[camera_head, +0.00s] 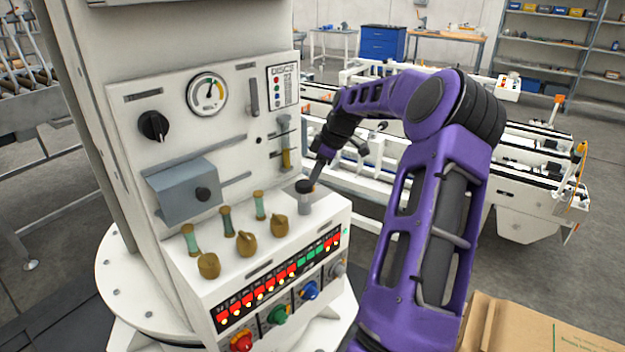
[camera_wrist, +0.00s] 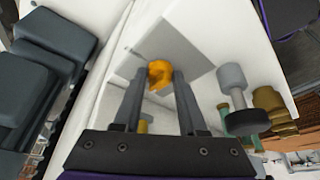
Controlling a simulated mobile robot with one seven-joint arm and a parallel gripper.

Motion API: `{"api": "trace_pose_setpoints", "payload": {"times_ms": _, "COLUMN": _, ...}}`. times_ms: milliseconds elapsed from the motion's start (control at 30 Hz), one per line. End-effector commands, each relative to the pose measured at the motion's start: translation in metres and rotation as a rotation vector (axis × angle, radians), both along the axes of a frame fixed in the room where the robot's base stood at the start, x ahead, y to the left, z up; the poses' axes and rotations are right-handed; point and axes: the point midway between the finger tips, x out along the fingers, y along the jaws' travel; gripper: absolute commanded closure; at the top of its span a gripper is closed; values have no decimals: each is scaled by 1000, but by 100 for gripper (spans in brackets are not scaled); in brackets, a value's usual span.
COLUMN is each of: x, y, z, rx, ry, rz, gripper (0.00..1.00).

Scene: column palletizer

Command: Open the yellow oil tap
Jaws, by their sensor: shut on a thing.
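The yellow oil tap is the orange-yellow knob (camera_wrist: 159,73) between my fingertips in the wrist view, in front of a pale grey surface. My gripper (camera_wrist: 160,84) is shut on it, with one dark finger on each side. The tap's exact turn is hard to tell. In the head view my gripper reaches down beside the right of the white machine panel (camera_head: 215,135), near a black-capped grey post; the tap cannot be made out there. A small upright tube with yellow in it (camera_head: 287,159) is on the panel.
The black-capped grey post (camera_head: 304,198) stands close to my gripper and also shows in the wrist view (camera_wrist: 232,78). Several brass bell-shaped parts (camera_head: 246,244) are on the ledge. A grey box (camera_head: 183,190) juts from the panel. A cardboard box (camera_head: 540,330) is at lower right.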

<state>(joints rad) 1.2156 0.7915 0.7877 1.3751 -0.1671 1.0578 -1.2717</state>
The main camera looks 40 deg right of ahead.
Motion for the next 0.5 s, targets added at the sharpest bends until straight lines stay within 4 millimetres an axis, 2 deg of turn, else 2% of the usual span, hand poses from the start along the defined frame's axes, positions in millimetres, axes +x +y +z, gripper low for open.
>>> {"api": "trace_pose_setpoints", "payload": {"times_ms": 33, "x": 0, "y": 0, "z": 0, "rx": 0, "ry": 0, "rz": 0, "gripper": 91}}
{"api": "trace_pose_setpoints", "payload": {"times_ms": 100, "x": 0, "y": 0, "z": 0, "rx": 0, "ry": 0, "rz": 0, "gripper": 100}}
{"api": "trace_pose_setpoints", "payload": {"times_ms": 500, "x": -1, "y": 0, "z": 0, "rx": -3, "ry": 0, "rz": -51, "gripper": 100}}
